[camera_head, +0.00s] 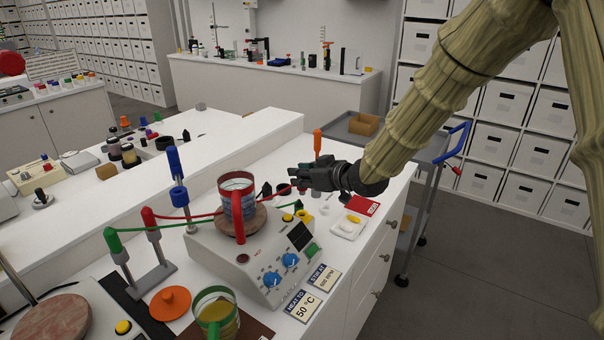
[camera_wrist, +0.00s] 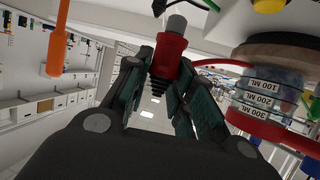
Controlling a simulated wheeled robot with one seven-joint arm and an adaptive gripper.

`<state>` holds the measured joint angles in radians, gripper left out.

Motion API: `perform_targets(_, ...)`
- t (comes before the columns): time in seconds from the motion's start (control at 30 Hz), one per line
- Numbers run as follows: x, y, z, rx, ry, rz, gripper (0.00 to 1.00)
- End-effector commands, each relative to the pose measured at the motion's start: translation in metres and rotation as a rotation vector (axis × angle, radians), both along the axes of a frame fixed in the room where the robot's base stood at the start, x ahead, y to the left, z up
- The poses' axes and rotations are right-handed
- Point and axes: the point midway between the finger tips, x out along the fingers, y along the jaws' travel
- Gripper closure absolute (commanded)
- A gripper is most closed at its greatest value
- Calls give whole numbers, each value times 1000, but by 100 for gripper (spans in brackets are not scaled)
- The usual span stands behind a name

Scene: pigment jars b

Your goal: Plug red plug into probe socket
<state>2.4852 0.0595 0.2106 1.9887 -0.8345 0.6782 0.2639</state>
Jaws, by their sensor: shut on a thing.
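My gripper (camera_head: 302,178) is just behind and right of the hot plate unit (camera_head: 240,262). In the wrist view my gripper (camera_wrist: 160,85) is shut on the red plug (camera_wrist: 170,55), whose grey tip (camera_wrist: 176,23) points toward the top edge. A red cable (camera_head: 195,216) runs from the red-topped post (camera_head: 149,222) past the beaker toward my gripper. The plug itself is hard to make out in the head view. Small black parts (camera_wrist: 160,6) show near the plug's tip beside a white housing; I cannot tell which is the probe socket, and the tip looks apart from them.
A red-rimmed beaker (camera_head: 238,204) stands on the hot plate, close to my gripper. A green-topped post (camera_head: 116,245), a blue-topped post (camera_head: 177,175) and a green cable stand left. An orange-handled tool (camera_head: 317,141) rises behind my gripper. A white scale (camera_head: 348,228) lies right.

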Motion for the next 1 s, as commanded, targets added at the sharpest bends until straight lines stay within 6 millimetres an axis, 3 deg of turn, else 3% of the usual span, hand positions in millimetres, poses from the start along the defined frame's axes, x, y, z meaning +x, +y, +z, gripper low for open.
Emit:
perform_targets(0.6, -1, 0, -47, 0, 0, 1, 99)
perform_targets(1.0, -1, 0, -55, -1, -1, 0, 99)
